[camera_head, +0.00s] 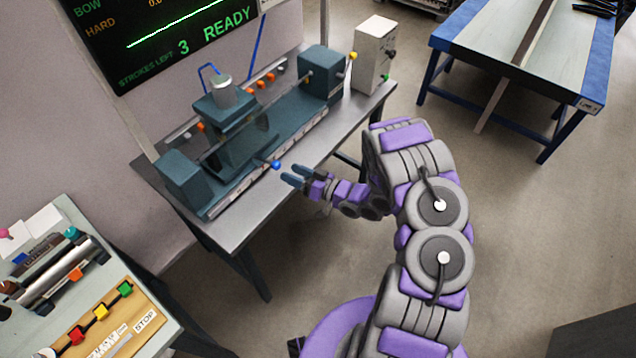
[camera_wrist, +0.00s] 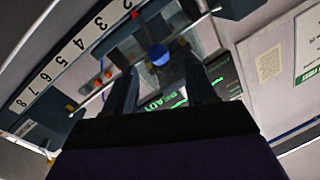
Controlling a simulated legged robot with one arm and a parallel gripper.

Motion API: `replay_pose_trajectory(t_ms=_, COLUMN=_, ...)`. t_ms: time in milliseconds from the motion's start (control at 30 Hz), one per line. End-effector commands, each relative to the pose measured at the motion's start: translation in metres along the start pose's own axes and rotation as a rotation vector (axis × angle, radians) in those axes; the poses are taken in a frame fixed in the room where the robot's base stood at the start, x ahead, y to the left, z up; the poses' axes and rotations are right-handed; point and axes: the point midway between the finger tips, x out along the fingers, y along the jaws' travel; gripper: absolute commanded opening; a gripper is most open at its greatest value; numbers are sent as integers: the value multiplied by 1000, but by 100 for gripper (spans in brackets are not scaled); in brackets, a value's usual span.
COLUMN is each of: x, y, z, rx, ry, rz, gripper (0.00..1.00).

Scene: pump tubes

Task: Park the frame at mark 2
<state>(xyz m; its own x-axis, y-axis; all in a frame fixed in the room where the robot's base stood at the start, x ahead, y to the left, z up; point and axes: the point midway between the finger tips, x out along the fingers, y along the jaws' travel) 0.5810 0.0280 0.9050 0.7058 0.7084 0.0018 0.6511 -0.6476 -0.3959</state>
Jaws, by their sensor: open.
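The frame (camera_head: 238,143) is a dark teal carriage with a grey cylinder on top, standing on the long rail of the bench machine between two end blocks. A blue ball knob (camera_head: 276,165) sticks out at its front; it also shows in the wrist view (camera_wrist: 158,54). A numbered scale strip (camera_wrist: 62,60) runs along the rail's front, with marks 2 to 8 readable in the wrist view. The knob is close to the 2 and 3 end there. My gripper (camera_head: 287,174) is open and empty just in front of the knob, apart from it as far as I can tell.
The machine stands on a grey metal table (camera_head: 244,226). A screen (camera_head: 190,40) behind reads READY and strokes left 3. A side table (camera_head: 120,315) with coloured knobs and a STOP label is at left. A blue-edged table (camera_head: 525,60) is at upper right. Floor between is clear.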

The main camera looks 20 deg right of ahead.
Motion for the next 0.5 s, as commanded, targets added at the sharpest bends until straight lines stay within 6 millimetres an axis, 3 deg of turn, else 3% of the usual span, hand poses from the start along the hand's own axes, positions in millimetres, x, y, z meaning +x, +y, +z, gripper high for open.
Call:
replay_pose_trajectory(t_ms=300, x=-55, y=0, z=1, rx=2, ry=-3, rz=2, gripper=56)
replay_pose_trajectory(t_ms=500, x=-76, y=0, z=1, rx=2, ry=-2, rz=0, gripper=56)
